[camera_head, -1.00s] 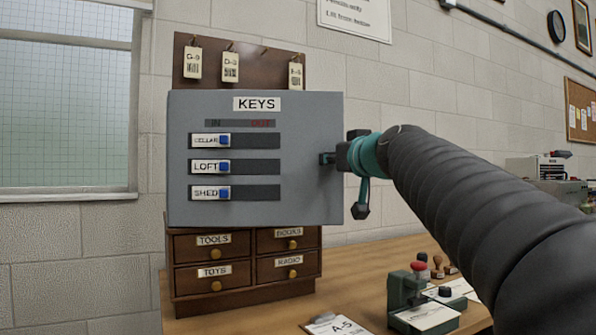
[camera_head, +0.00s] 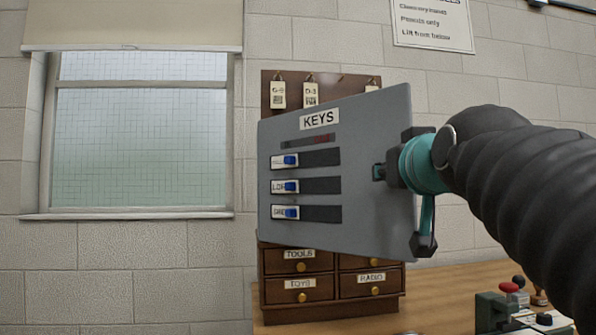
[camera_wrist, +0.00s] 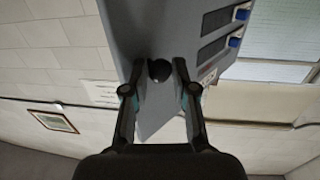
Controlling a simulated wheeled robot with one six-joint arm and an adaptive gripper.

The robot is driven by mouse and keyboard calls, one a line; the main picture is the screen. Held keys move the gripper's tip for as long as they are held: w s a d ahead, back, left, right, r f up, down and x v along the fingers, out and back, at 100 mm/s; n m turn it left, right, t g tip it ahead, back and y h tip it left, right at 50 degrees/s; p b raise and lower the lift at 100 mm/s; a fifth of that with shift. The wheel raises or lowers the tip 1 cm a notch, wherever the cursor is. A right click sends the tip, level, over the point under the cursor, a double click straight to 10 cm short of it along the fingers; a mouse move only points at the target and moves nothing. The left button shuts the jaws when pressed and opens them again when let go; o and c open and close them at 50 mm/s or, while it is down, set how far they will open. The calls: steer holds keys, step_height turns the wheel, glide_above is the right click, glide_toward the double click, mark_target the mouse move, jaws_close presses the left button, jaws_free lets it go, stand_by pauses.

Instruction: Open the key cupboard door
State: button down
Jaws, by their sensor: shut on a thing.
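The grey key cupboard door (camera_head: 350,215) carries a KEYS label and three slots with blue sliders. It stands swung out at an angle, its right edge nearer to me and its left edge farther away. My gripper (camera_head: 383,172) is at the door's right edge, shut on the door's knob. In the wrist view the dark round knob (camera_wrist: 159,70) sits between the two fingers of my gripper (camera_wrist: 158,78), with the grey door (camera_wrist: 160,30) behind it. The inside of the cupboard is hidden behind the door.
A brown board (camera_head: 345,83) with hanging tags is behind the door. A small wooden drawer unit (camera_head: 335,312) stands below it on the wooden desk (camera_head: 440,290). A green stamp press (camera_head: 492,312) is at the lower right. A window (camera_head: 140,140) is at the left.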

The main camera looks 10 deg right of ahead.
steer(key=shift+s+a+r, duration=0.1)
steer(key=shift+a+r, duration=0.3)
steer(key=c, duration=1.3)
jaws_free()
steer(key=o, duration=0.4)
steer(key=a, duration=0.2)
steer(key=shift+a+f, duration=0.15)
steer(key=shift+a, duration=0.2)
steer(key=shift+c, duration=0.2)
steer(key=shift+w+d+f, duration=0.15)
steer(key=shift+d, duration=0.25)
steer(key=shift+w+d+f, duration=0.1)
steer(key=shift+w+d, duration=0.05)
steer(key=shift+d, duration=0.25)
steer(key=s, duration=0.7)
steer(key=shift+s+a, duration=0.35)
